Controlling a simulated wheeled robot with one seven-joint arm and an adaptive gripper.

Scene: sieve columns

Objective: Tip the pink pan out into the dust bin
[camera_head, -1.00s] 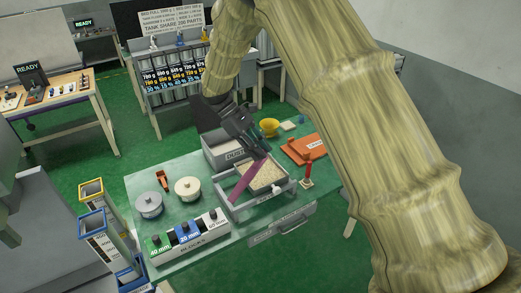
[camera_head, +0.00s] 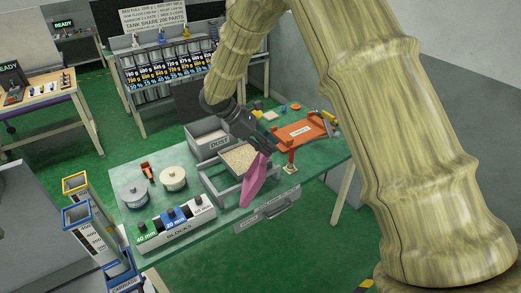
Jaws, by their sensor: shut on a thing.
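The pink pan (camera_head: 256,182) is held at its upper end by my gripper (camera_head: 261,146). It hangs steeply tilted over the front right part of a grey frame (camera_head: 222,198) on the green table. Its broad pink face is toward the camera, and I cannot tell whether anything is in it. The dust bin (camera_head: 218,145), a grey open box marked DUST, stands behind and left of the pan, apart from it. Part of its right side is near or behind my gripper.
A tray of pale grains (camera_head: 238,157) sits at the frame's back. A red-handled tool (camera_head: 291,158) stands close right of the pan, with an orange tray (camera_head: 301,133) beyond.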

